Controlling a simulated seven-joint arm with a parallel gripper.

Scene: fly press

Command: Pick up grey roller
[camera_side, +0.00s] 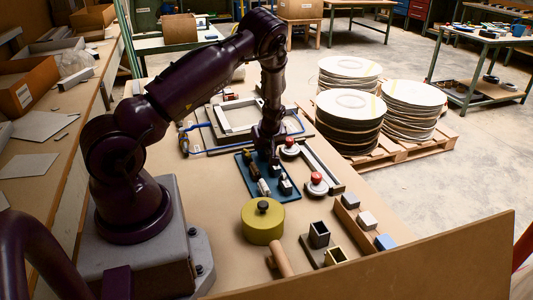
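My gripper (272,158) points down over a blue tray (247,188), at the tray's back part. Its fingers are dark and small here, and I cannot tell whether they are open or hold anything. Several small parts lie on the tray. One is a pale grey-white, short cylinder-like piece (264,187), which may be the grey roller. It lies in front of my gripper and slightly left, apparently apart from it. Dark and light small parts (285,186) lie at the tray's right side. The gripper hides part of the tray's back.
A yellow-green round pot (263,222) with a black knob stands in front of the tray. Two red-topped buttons (316,183) stand to the right. A tan cylinder (280,260), open boxes (319,234) and a row of blocks (366,219) lie nearer. A frame (240,117) lies behind.

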